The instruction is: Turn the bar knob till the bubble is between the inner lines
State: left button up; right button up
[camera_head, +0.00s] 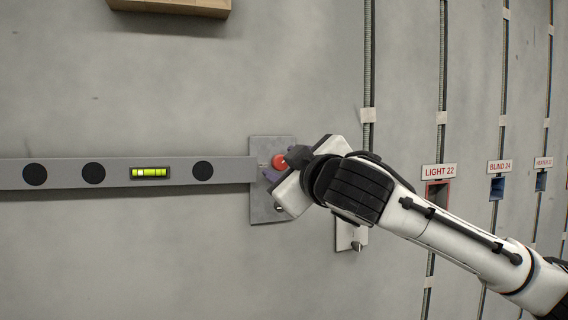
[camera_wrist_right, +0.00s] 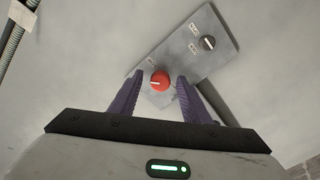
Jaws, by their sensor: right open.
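A grey level bar (camera_head: 120,174) runs across the wall. Its yellow-green vial (camera_head: 152,173) shows a pale bubble (camera_head: 141,173) left of the vial's middle; the inner lines are too small to tell apart. A red knob (camera_head: 279,161) with a pale pointer mark sits on a grey plate at the bar's right end. In the right wrist view the red knob (camera_wrist_right: 160,80) shows between the purple fingers of my right gripper (camera_wrist_right: 161,77). The jaws are open, one finger on each side, with a gap visible around the knob. My left gripper is out of view.
The plate (camera_wrist_right: 185,62) also bears a small dark knob (camera_wrist_right: 208,43); its labels are unreadable. A small wall plate (camera_head: 345,236) hangs below my right arm. Conduits and labelled boxes, such as LIGHT 22 (camera_head: 439,171), lie right. A wooden block (camera_head: 172,6) sits at top left.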

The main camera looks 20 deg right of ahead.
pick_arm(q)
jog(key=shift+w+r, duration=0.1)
pick_arm(e)
jog(key=shift+w, duration=0.1)
jog(key=c, duration=1)
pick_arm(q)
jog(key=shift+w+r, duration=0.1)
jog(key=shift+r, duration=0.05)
pick_arm(e)
jog(key=shift+c, duration=0.2)
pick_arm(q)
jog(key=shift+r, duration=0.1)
pick_arm(e)
jog(key=shift+r+n+p, duration=0.1)
jog(key=shift+n+p, duration=0.6)
jog(key=shift+p, duration=0.2)
jog(key=shift+n+p, duration=2.3)
jog(key=shift+n, duration=0.1)
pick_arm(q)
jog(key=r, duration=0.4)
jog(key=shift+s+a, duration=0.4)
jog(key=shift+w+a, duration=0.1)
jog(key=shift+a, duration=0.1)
pick_arm(e)
jog(key=shift+n, duration=0.3)
